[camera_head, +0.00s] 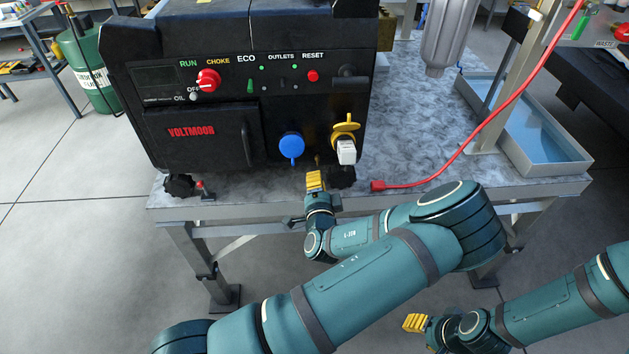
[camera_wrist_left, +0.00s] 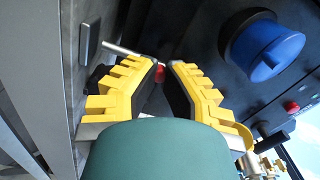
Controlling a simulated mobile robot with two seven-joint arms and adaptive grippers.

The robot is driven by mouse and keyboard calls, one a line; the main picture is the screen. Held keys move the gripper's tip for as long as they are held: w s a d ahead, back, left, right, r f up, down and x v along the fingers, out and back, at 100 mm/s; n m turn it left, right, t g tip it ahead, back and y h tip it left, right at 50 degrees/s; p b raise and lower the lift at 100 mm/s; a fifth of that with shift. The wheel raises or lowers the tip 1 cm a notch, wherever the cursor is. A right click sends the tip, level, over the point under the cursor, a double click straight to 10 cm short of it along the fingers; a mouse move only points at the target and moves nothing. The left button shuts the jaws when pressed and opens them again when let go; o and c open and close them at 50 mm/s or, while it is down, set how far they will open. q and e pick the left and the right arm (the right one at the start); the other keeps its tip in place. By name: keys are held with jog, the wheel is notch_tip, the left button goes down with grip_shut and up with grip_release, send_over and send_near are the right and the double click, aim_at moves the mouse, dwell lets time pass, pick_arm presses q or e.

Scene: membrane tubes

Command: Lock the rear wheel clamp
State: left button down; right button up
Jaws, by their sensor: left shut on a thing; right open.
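A black generator (camera_head: 235,90) marked VOLTMOOR stands on a grey bench top. One wheel (camera_head: 179,186) shows at its lower left, with a small red-tipped clamp lever (camera_head: 201,187) beside it. Another wheel (camera_head: 343,178) shows at its lower right. My left gripper (camera_head: 315,178) is at the bench's front edge, just left of that wheel. In the left wrist view its yellow fingers (camera_wrist_left: 166,73) are closed around a red-tipped lever (camera_wrist_left: 160,76), mostly hidden; a metal rod (camera_wrist_left: 122,51) shows beyond. My right gripper (camera_head: 414,323) is open, low in front of the bench.
A red cable (camera_head: 468,142) with a red plug (camera_head: 378,186) lies on the bench, right of the left gripper. A blue round cap (camera_head: 291,146) and a white plug (camera_head: 346,152) stick out of the panel. A blue-lined tray (camera_head: 590,173) is at the right.

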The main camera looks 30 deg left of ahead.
pick_arm(q)
jog(key=shift+w+d+r, duration=0.1)
jog(key=shift+w+d, duration=0.05)
jog(key=c, duration=1)
grip_release()
jog(key=shift+o, duration=0.2)
jog(key=v, duration=1.2)
